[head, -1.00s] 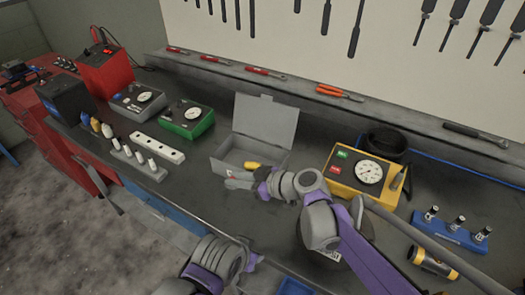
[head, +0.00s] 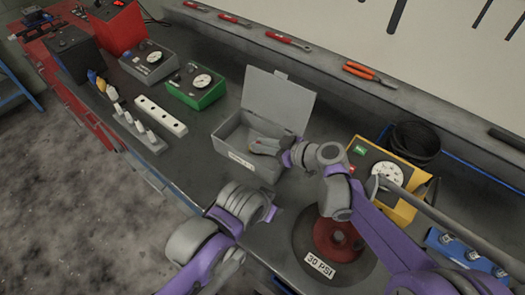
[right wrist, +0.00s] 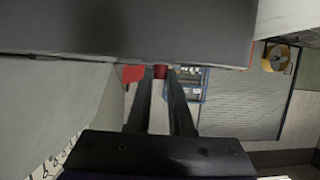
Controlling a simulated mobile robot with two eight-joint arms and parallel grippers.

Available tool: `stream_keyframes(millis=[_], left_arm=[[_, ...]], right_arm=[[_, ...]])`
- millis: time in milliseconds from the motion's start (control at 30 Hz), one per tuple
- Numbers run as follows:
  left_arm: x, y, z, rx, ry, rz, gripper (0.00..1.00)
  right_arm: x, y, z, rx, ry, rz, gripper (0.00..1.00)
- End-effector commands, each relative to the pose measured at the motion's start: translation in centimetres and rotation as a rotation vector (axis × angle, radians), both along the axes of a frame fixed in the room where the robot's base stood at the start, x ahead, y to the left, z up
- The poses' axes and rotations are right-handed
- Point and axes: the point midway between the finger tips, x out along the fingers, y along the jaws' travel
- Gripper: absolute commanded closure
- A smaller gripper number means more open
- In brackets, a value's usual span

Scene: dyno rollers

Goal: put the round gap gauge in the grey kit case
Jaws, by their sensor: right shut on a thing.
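The grey kit case (head: 262,172) stands open on the bench in the middle of the head view. Its lid (head: 278,98) is tilted up at the back. My right gripper (head: 256,146) reaches over the case opening from the right. It is shut on a small red piece (right wrist: 160,72), seen between the fingertips in the right wrist view, which I take to be the round gap gauge. Its round shape does not show, and I cannot tell whether it touches the case floor. My left arm shows in front of the case, but its gripper does not show.
A yellow dial box (head: 385,172) and a black disc with a red hub (head: 338,238) stand right of the case. A green dial box (head: 196,88), a white strip (head: 160,116) and a grey peg rack (head: 140,133) are on the left. Pliers (head: 370,73) lie on the back ledge.

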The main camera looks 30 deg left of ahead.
Motion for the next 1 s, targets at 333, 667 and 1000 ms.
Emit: stream_keyframes(millis=[333,667,1000], left_arm=[[-0.1,0.0,-0.3,0.000,0.002,0.000,0.50],[-0.2,0.0,-0.5,0.000,0.004,0.000,0.50],[-0.2,0.0,-0.5,0.000,0.004,0.000,0.50]], right_arm=[[0.0,0.0,-3.8,0.000,0.000,0.000,1.00],[0.0,0.0,-4.2,0.000,0.000,0.000,1.00],[0.0,0.0,-4.1,0.000,-0.001,0.000,0.51]])
